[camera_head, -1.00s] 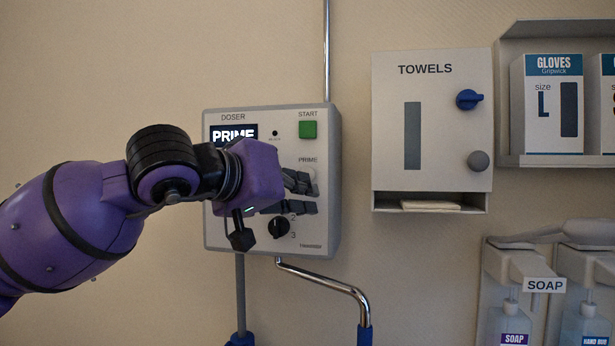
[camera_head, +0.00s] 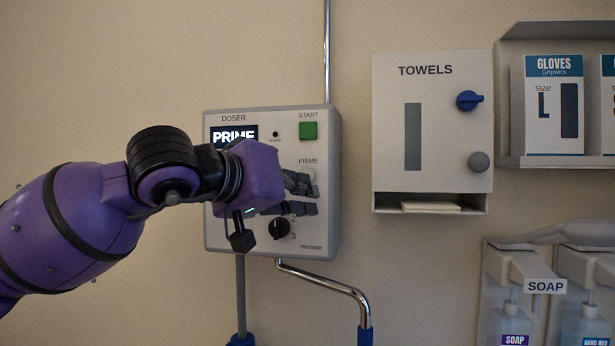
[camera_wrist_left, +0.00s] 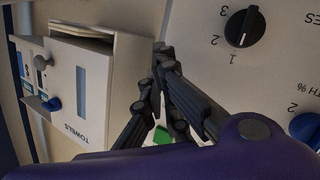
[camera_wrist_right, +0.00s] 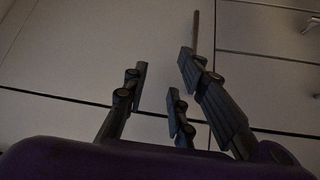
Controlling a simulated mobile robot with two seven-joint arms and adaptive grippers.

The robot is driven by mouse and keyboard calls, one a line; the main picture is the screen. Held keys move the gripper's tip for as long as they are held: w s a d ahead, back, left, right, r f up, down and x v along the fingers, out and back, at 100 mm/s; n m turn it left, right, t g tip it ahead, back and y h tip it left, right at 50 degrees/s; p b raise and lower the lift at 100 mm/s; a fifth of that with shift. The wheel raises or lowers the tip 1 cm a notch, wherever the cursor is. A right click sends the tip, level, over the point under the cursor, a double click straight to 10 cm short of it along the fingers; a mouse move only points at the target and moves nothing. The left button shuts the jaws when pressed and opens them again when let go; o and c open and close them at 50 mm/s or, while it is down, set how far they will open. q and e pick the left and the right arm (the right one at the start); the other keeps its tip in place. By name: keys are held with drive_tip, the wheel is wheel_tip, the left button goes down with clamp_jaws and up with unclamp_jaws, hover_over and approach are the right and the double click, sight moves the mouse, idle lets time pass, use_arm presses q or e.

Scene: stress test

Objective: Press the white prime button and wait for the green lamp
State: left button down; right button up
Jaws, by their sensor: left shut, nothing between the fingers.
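The grey doser (camera_head: 225,235) is on the wall, with a lit screen (camera_head: 233,136) reading PRIME. The white prime button (camera_head: 310,174) shows only in part, under its PRIME label, behind my left gripper's fingers. My left gripper (camera_head: 303,195) is shut and empty at the doser's front; I cannot tell whether it touches the button. Its closed fingertips also show in the left wrist view (camera_wrist_left: 162,62). A small round lamp (camera_head: 275,134) beside the screen looks dark. My right gripper (camera_wrist_right: 160,80) shows only in its wrist view, open and empty, away from the doser.
A green START button (camera_head: 308,130) sits above the prime button, and a black dial (camera_head: 279,228) below it. A towel dispenser (camera_head: 440,120) hangs close to the right. Glove boxes (camera_head: 553,105) and soap dispensers (camera_head: 510,325) are farther right. A chrome pole (camera_head: 327,50) rises behind the doser.

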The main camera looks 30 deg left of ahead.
use_arm(q)
drive_tip(key=shift+w, duration=0.1)
drive_tip(key=shift+w+a, duration=0.1)
drive_tip(key=shift+w, duration=0.2)
use_arm(e)
drive_tip(key=shift+s+f, duration=0.15)
use_arm(q)
drive_tip(key=shift+w+a, duration=0.15)
drive_tip(key=shift+w, duration=0.3)
use_arm(e)
drive_tip(key=shift+s+f, duration=0.1)
drive_tip(key=shift+s, duration=0.05)
idle(0.5)
use_arm(q)
drive_tip(key=shift+s, duration=0.1)
drive_tip(key=shift+s+d+b, duration=0.25)
drive_tip(key=shift+s+b, duration=0.15)
drive_tip(key=shift+s, duration=0.35)
use_arm(e)
drive_tip(key=shift+s+f, duration=0.2)
drive_tip(key=shift+f, duration=0.15)
